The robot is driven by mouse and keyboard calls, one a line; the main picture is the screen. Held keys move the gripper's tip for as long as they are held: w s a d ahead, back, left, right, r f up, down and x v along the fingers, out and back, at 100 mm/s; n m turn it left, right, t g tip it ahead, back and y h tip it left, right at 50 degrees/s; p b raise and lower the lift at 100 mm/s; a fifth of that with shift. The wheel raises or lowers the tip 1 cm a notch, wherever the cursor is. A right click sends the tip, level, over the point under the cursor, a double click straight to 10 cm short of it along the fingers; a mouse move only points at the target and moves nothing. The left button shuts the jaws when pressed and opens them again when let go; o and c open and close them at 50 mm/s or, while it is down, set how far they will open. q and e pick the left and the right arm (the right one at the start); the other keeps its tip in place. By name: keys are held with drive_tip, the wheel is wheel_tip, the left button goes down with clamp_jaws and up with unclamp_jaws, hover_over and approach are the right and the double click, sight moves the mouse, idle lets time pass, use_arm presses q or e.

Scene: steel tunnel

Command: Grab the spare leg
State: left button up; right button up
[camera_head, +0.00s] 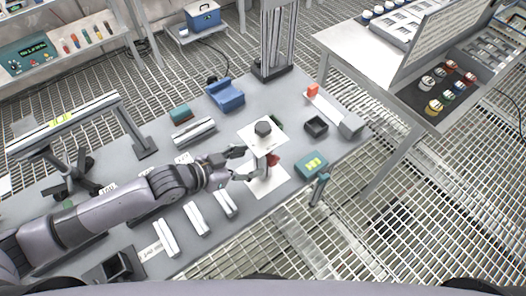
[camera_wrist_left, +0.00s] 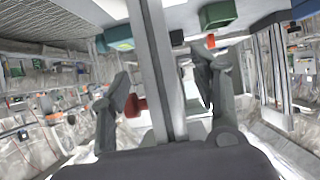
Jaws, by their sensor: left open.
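My left gripper (camera_head: 246,165) reaches in from the left to a small stand on the bench. The stand has a white square top (camera_head: 249,137) with a dark hexagonal piece (camera_head: 263,128) on it, and a red knob (camera_head: 273,160) below. In the left wrist view my left gripper (camera_wrist_left: 163,82) is open, with a long light grey bar (camera_wrist_left: 155,70) between its fingers and gaps showing at both sides. The red knob (camera_wrist_left: 134,106) shows there beside the left finger. Several pale bars (camera_head: 196,218) lie on the bench near my arm; I cannot tell which piece is the spare leg. My right gripper is not in view.
The grey bench (camera_head: 205,255) also holds a blue holder (camera_head: 226,95), a black bin (camera_head: 316,126), a teal box (camera_head: 311,165) and a raised metal rail (camera_head: 62,122). A column (camera_head: 273,42) stands at the back. Another table (camera_head: 352,52) is at right.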

sight(257, 159)
use_arm(q)
drive_tip(key=shift+w+d+f+p, duration=0.1)
drive_tip(key=shift+w+d+p, duration=0.2)
drive_tip(key=shift+d, duration=0.25)
drive_tip(key=p+x, duration=0.1)
drive_tip(key=x, duration=0.2)
drive_tip(key=shift+d, duration=0.35)
drive_tip(key=shift+w+d+f, duration=0.25)
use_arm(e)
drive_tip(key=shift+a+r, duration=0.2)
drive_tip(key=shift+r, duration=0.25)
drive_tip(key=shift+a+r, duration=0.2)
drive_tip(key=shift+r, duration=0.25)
use_arm(q)
drive_tip(key=shift+a, duration=0.1)
drive_tip(key=shift+c, duration=0.2)
drive_tip(key=shift+c, duration=0.6)
drive_tip(key=c, duration=0.5)
clamp_jaws()
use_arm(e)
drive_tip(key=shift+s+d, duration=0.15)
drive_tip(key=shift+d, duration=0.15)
